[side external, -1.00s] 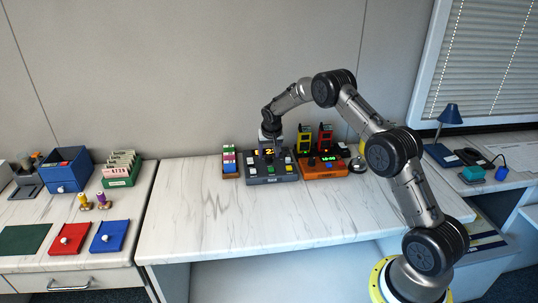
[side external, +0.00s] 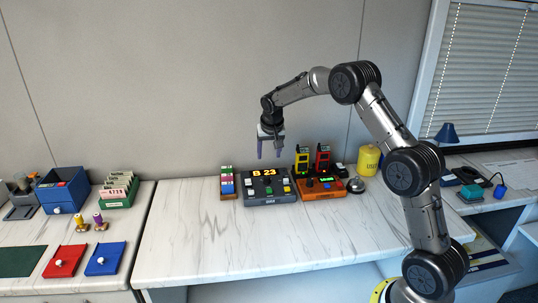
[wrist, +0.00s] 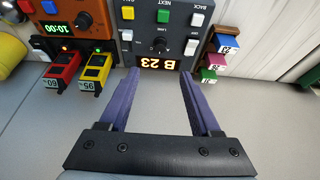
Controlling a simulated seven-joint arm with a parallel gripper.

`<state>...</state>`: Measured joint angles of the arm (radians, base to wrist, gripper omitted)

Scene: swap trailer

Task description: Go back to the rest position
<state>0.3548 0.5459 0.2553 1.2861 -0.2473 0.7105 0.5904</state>
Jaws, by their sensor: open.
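My gripper (side external: 270,148) hangs in the air above and behind the dark grey console, fingers pointing down. Its two purple fingers are apart with nothing between them, as the wrist view (wrist: 160,88) also shows. The grey console (side external: 268,199) has white, yellow and green buttons, a knob and an orange display that reads "B 23". In the wrist view the console (wrist: 180,30) appears upside down beyond the fingertips, apart from them.
The table's front is bare. Trays and drawers (side external: 64,261) lie on the left desk.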

